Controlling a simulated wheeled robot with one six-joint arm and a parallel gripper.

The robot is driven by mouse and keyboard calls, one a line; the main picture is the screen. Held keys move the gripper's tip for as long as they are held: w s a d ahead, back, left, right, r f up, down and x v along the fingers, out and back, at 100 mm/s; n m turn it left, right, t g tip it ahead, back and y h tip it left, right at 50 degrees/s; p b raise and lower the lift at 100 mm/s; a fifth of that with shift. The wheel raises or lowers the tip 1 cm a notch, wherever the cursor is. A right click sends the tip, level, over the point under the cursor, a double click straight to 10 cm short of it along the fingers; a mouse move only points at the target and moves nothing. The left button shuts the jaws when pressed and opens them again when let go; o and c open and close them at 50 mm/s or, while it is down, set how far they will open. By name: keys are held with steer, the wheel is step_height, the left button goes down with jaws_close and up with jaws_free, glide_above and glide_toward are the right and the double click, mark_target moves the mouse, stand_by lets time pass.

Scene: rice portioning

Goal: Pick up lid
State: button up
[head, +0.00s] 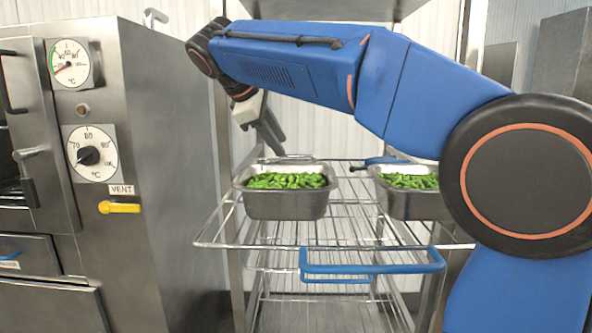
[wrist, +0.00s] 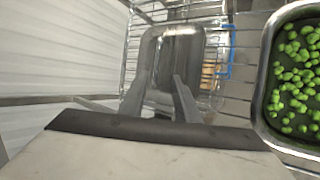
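In the wrist view, a shiny grey rounded-rectangular piece (wrist: 176,48), which looks like the lid, lies on a wire rack beyond my fingertips. A clear-edged container with something tan (wrist: 208,76) shows beside it; whether the piece rests on this container is hard to tell. My gripper (wrist: 161,80) is open, its two fingers apart and pointing at the grey piece, with nothing clearly held between them. In the head view my gripper (head: 276,142) hangs fingers-down behind the left metal pan (head: 287,206). I cannot make out the lid in the head view.
The left pan and a right pan (head: 412,207), both with green vegetables, stand on a wire shelf (head: 335,236) with a blue front handle (head: 372,268). The green-filled pan (wrist: 262,92) is close right in the wrist view. A steel oven (head: 160,150) stands left.

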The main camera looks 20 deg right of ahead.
mark_target(296, 163)
steer(key=shift+w+d+f, duration=0.1)
steer(key=shift+w+d, duration=0.3)
steer(key=shift+d, duration=0.2)
steer(key=shift+x, duration=2.3)
jaws_close()
